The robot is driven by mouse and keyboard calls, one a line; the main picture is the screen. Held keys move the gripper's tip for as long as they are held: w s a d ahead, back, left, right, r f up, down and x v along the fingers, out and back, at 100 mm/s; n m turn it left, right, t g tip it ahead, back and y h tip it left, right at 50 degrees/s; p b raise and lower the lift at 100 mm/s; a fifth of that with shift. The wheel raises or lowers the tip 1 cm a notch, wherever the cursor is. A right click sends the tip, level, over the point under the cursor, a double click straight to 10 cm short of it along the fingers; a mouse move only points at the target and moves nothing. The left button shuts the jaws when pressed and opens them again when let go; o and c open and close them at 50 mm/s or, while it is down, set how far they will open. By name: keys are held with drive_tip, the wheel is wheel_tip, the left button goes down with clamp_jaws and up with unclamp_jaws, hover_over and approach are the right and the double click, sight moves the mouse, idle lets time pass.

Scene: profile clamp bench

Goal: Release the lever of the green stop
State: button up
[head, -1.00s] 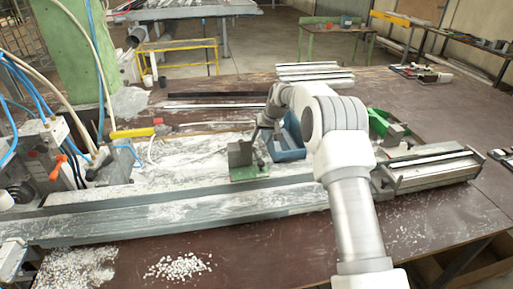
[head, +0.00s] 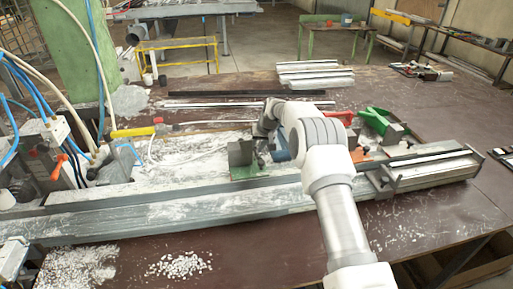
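A grey upright block on a green base (head: 247,171) sits on the bench rail left of centre. Its lever cannot be made out; my gripper and wrist cover its right side. My gripper (head: 262,146) is just right of this block, pointing down. Its fingers are small and dark, so whether they are open or shut, or touching anything, is unclear. A blue part (head: 281,155) shows partly behind my wrist. Farther right, a green lever-like part (head: 374,119) stands tilted up by a grey block (head: 393,134). I cannot tell which stop it belongs to.
A red lever-like part (head: 342,115) and an orange-red plate (head: 362,156) show right of my arm. A metal profile (head: 432,166) lies along the right rail. White chips (head: 178,266) lie on the front table. Hoses and fittings crowd the left.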

clamp_jaws()
idle(1.1)
